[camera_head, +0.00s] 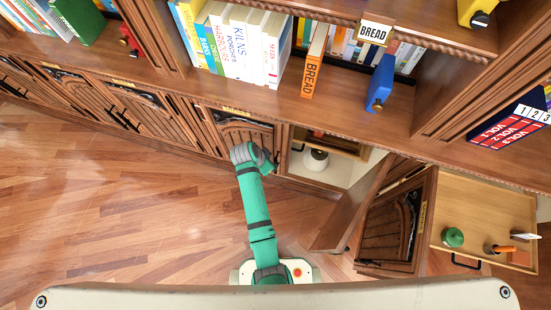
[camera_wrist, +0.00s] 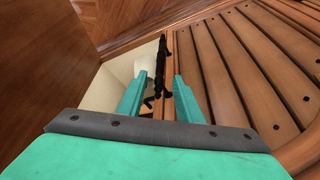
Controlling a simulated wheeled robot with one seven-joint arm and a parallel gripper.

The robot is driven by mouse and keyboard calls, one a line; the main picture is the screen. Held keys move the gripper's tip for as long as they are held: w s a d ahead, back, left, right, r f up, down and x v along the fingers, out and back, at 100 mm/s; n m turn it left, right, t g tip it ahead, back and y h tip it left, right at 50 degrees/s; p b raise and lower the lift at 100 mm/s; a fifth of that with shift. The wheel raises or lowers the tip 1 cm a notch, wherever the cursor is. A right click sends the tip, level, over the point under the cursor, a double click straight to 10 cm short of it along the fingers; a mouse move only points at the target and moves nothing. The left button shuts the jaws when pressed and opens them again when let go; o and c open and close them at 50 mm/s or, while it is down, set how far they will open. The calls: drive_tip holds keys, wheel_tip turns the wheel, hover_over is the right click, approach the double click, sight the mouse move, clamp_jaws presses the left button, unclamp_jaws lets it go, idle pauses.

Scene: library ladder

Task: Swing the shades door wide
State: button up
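In the head view my green arm reaches to a brown slatted cabinet door (camera_head: 243,131) below the shelf. It has a small yellow label (camera_head: 237,111) too small to read, so I cannot confirm it is the shades door. My gripper is hidden behind the arm's end there. In the wrist view my gripper (camera_wrist: 160,76) is open, its two teal fingers apart. A black handle (camera_wrist: 164,62) passes between them, at the edge of the slatted door (camera_wrist: 245,70). Gaps show beside the handle; I see no firm grip.
Right of this door, an open compartment holds a pale object with a dark top (camera_head: 316,159). An open door (camera_head: 395,222) and a pulled-out drawer (camera_head: 485,200) stick out at the right. Wooden floor (camera_head: 110,200) is clear at the left.

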drive_tip(key=x, duration=0.7)
drive_tip(key=shift+d+f, duration=0.2)
drive_tip(key=shift+f, duration=0.15)
clamp_jaws()
